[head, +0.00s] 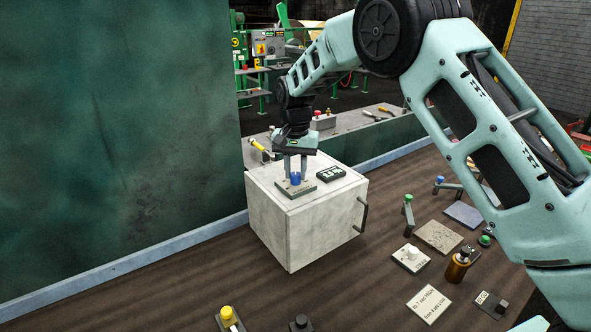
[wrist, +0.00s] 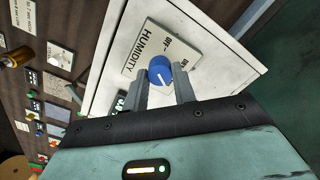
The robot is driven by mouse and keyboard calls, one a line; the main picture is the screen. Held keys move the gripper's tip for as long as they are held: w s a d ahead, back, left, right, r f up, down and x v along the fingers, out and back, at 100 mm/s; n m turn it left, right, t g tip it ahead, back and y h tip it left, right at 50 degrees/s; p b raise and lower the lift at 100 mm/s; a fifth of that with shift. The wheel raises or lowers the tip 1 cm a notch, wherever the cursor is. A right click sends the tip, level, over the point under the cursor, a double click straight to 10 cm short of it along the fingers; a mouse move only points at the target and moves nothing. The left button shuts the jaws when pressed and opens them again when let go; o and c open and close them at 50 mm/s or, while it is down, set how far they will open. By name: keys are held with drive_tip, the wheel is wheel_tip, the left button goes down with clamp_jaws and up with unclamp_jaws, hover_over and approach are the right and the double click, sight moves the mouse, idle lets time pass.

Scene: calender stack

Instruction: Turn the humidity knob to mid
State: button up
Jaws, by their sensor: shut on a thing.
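The humidity knob (wrist: 160,71) is blue with a white pointer line and sits on a grey plate marked HUMIDITY (wrist: 147,42). In the head view the knob (head: 295,177) shows on top of a white box (head: 290,235). My gripper (wrist: 163,80) reaches down over the box, with one finger on each side of the knob, shut on it. In the wrist view the pointer line runs toward the lower right of the knob.
A small display (head: 331,173) lies beside the knob plate. The box has a dark handle (head: 361,215) on its right side. A white knob (head: 412,252), a brown bottle (head: 457,268), a yellow knob (head: 227,313) and a note card (head: 429,303) are on the brown table. A green wall stands left.

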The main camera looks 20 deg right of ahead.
sight(295, 174)
drive_tip(key=shift+r, duration=0.1)
idle(0.5)
drive_tip(key=o, duration=1)
wheel_tip(295, 174, up, 17)
drive_tip(key=b, duration=0.3)
drive_tip(key=shift+r, duration=0.2)
